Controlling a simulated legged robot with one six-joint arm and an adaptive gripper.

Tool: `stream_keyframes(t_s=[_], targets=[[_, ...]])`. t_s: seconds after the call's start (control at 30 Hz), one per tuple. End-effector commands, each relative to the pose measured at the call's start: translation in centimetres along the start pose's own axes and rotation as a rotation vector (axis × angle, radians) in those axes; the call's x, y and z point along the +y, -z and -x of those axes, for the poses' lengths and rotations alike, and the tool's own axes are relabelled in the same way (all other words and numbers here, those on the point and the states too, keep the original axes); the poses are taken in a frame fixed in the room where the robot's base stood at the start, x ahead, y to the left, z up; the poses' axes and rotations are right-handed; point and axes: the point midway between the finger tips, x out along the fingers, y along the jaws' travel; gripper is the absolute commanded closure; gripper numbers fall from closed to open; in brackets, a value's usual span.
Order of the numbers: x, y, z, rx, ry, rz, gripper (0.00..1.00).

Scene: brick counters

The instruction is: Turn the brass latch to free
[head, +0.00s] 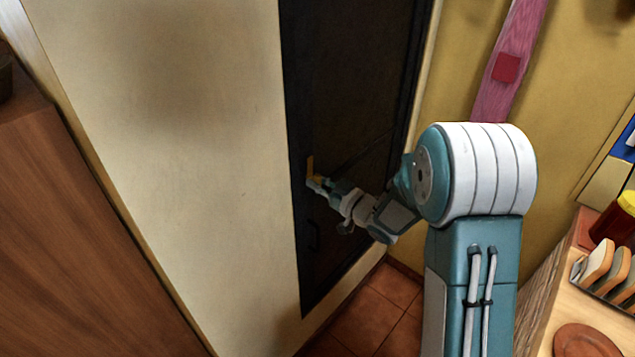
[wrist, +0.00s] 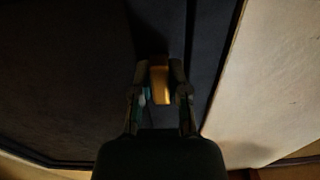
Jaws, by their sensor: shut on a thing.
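The brass latch (head: 310,167) is on the left edge of a dark door (head: 345,75) in the head view. In the wrist view the latch (wrist: 160,82) is a short golden bar between the two fingers. My gripper (head: 317,182) reaches it from the lower right in the head view. In the wrist view my gripper (wrist: 160,90) is shut on the latch, one finger on each side. Part of the latch is hidden by the fingers.
A cream wall (head: 190,130) lies left of the door. A dark handle (head: 313,237) sits below the latch. A wooden cabinet (head: 70,230) stands at the left. A counter at the right holds a plate rack (head: 605,268) and a brown plate (head: 585,341). Tiled floor (head: 375,305) shows below.

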Motion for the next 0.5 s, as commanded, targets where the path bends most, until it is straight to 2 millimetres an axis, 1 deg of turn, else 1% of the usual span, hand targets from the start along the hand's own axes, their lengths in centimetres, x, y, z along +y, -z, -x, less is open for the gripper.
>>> stream_keyframes(t_s=[0.03, 0.3, 0.33, 0.4, 0.5], targets=[[-0.09, -0.44, 0.08, -0.011, 0.0, -0.007, 1.0], [-0.08, -0.4, 0.07, -0.01, 0.0, -0.006, 1.0], [-0.08, -0.4, 0.07, -0.01, 0.0, -0.006, 0.71], [-0.06, -0.34, 0.06, -0.008, 0.0, -0.005, 0.44], [-0.04, -0.23, 0.04, -0.006, 0.0, -0.003, 0.44]])
